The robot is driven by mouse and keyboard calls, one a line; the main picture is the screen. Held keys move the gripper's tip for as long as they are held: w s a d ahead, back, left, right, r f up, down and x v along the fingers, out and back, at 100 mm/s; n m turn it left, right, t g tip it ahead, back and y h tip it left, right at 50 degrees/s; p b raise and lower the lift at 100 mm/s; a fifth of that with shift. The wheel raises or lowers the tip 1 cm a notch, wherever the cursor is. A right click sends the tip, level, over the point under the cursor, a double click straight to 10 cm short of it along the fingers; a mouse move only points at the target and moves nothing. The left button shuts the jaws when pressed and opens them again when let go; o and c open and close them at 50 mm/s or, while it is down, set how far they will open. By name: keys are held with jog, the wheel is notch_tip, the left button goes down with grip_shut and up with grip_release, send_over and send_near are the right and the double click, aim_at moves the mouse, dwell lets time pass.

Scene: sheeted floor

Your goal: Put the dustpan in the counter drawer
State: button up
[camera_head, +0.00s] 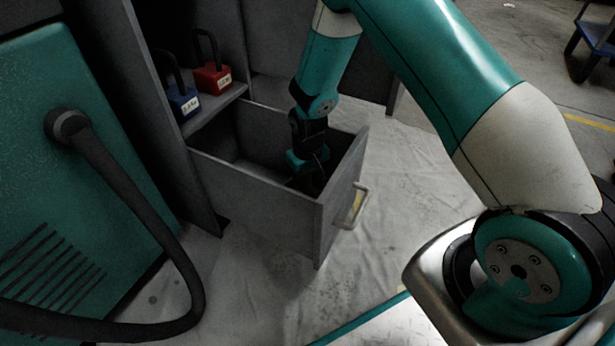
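The counter drawer (255,200) is a grey box pulled open from the grey counter, with a metal handle (357,206) on its front panel. My gripper (312,184) reaches down into the open drawer, close to its front end. Its fingers are dark against the dark inside, so I cannot tell whether they are open or shut, or whether they hold anything. I cannot make out a dustpan anywhere; the drawer's floor is mostly in shadow and partly hidden by its near side wall.
A blue padlock-shaped weight (183,101) and a red one (212,78) stand on the counter shelf (215,108) behind the drawer. A teal machine (70,190) with a thick black hose (178,262) fills the left. Sheeted floor (415,165) is clear right of the drawer.

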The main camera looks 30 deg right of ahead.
jog(key=o, duration=0.4)
jog(key=shift+c, duration=0.2)
notch_tip(320, 180, up, 12)
jog(key=p, duration=0.7)
jog(key=shift+p, duration=0.3)
jog(key=s+a+r+n+y, duration=0.1)
jog(key=s+a+r, duration=0.2)
jog(key=r, duration=0.5)
jog(key=s+a+r+n+y, duration=0.1)
jog(key=s+a+r, duration=0.25)
jog(key=r, duration=0.45)
jog(key=s+a+r+n+y, duration=0.1)
jog(key=s+r+n, duration=0.1)
jog(key=s+r, duration=0.4)
jog(key=s+a+r+n+y, duration=0.1)
jog(key=s+r, duration=0.5)
jog(key=s, duration=0.6)
jog(key=shift+s+a+r+n, duration=0.15)
jog(key=shift+s+a+n, duration=0.25)
jog(key=shift+a+n, duration=0.3)
jog(key=shift+a, duration=0.1)
